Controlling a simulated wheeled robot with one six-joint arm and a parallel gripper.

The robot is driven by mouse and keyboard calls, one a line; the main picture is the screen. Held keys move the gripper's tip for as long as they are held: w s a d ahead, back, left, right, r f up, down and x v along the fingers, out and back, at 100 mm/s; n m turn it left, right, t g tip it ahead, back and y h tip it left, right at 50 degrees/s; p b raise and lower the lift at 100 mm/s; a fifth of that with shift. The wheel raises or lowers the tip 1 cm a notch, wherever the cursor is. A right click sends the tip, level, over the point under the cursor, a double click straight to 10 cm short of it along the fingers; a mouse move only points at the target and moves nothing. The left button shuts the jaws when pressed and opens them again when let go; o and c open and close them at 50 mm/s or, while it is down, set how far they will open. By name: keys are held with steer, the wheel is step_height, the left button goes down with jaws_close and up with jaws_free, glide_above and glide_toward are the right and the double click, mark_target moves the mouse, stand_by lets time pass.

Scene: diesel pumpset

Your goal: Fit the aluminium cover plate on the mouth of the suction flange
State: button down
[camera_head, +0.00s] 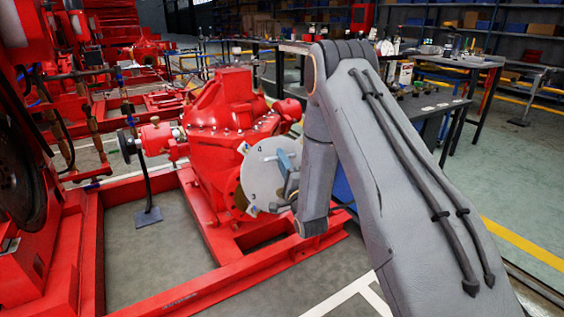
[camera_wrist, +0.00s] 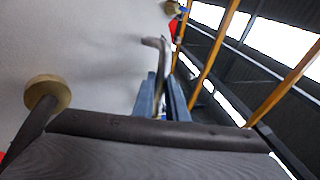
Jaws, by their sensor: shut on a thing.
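The aluminium cover plate (camera_head: 262,185) is a round light-grey disc with numbers near its rim. It stands upright in front of the suction flange on the side of the red pump (camera_head: 215,125). The plate hides most of the flange mouth, and I cannot tell whether they touch. My gripper (camera_head: 288,168) is at the plate's face, shut on the plate, seemingly by a handle that the fingers partly hide. In the wrist view, the plate (camera_wrist: 90,45) fills the left side and my gripper's two blue-grey fingers (camera_wrist: 160,98) point at it.
The red base frame (camera_head: 225,282) runs below and in front of the pump. A red valve with a handwheel (camera_head: 128,146) stands left of it. Dark workbenches (camera_head: 435,103) with small items stand behind my arm. Open floor lies at the right.

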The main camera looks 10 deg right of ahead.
steer(key=w+d+f+n+t+y+b, duration=0.1)
steer(key=w+f+y+b, duration=0.2)
steer(key=f+b, duration=0.8)
steer(key=w+f+n+t+y+b, duration=0.1)
steer(key=w+f+t+y+b, duration=0.1)
steer(key=w+f+b, duration=0.5)
steer(key=shift+w+d+f+n+y+b, duration=0.35)
steer(key=shift+f+b, duration=2.15)
steer(key=shift+f, duration=0.95)
steer(key=shift+s, duration=0.1)
steer(key=shift+w+a+b, duration=0.3)
steer(key=shift+w+b, duration=0.45)
steer(key=shift+w, duration=0.2)
steer(key=shift+w+a+b, duration=0.3)
steer(key=shift+w+b, duration=0.5)
steer(key=shift+w, duration=0.1)
steer(key=shift+w+a+b, duration=0.3)
steer(key=shift+w+b, duration=0.45)
steer(key=shift+w, duration=0.2)
steer(key=shift+t+y+b, duration=0.25)
steer(key=shift+t+b, duration=0.45)
steer(key=shift+b, duration=0.25)
steer(key=shift+w+p, duration=0.15)
steer(key=shift+p, duration=1)
